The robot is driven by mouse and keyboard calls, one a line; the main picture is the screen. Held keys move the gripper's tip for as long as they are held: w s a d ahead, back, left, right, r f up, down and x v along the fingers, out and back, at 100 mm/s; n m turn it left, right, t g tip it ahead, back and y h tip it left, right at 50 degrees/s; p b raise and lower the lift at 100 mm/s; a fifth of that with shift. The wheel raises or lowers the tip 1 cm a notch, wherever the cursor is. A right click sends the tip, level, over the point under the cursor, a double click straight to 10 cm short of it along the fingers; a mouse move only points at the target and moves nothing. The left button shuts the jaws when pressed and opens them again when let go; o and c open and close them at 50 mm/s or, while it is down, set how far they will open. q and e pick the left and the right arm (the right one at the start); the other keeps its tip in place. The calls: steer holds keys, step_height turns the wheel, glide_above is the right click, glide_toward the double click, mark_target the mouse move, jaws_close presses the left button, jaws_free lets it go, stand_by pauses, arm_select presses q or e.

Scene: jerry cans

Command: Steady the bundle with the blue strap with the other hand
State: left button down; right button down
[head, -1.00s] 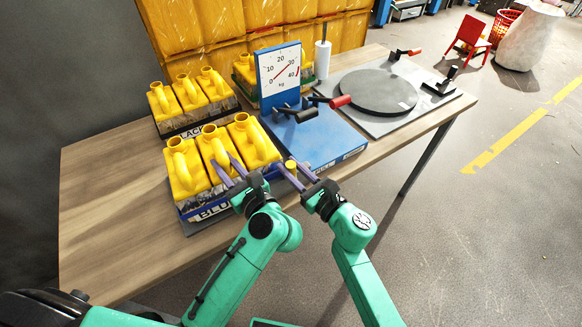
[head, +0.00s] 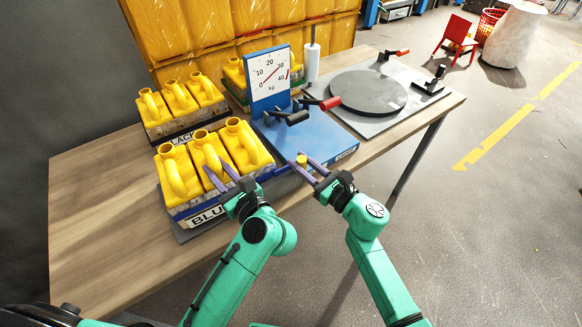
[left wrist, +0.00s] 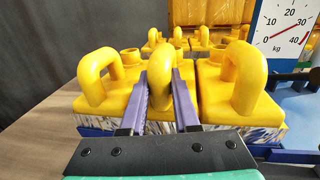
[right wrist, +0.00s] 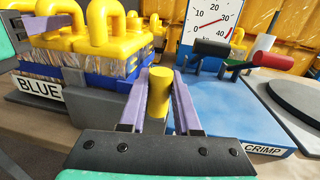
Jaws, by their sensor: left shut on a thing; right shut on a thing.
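The bundle with the blue strap (head: 183,209) stands at the table's near edge, three yellow cans in a row over a "BLUE" label (right wrist: 40,88). My left gripper (head: 215,170) is shut on the handle of its middle can; in the left wrist view the purple fingers (left wrist: 160,85) flank that handle (left wrist: 161,72). My right gripper (head: 308,165) is shut on a small yellow cylinder (right wrist: 159,92), right of the bundle and apart from it, in front of the blue scale base. The fingers hide part of the cylinder.
Behind is a second bundle (head: 180,108) on a black-labelled tray. To the right are the blue scale (head: 322,143) with its dial (head: 270,75), black and red handles, and a grey board (head: 375,127) with a dark disc. The table's left part is clear.

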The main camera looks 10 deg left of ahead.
arm_select(q)
steer(key=shift+s+f, duration=0.1)
arm_select(e)
steer(key=shift+r, duration=0.1)
steer(key=c, duration=0.6)
jaws_free()
arm_select(q)
steer(key=shift+a, duration=0.1)
arm_select(e)
steer(key=v, duration=1.2)
arm_select(q)
steer(key=c, duration=0.6)
jaws_free()
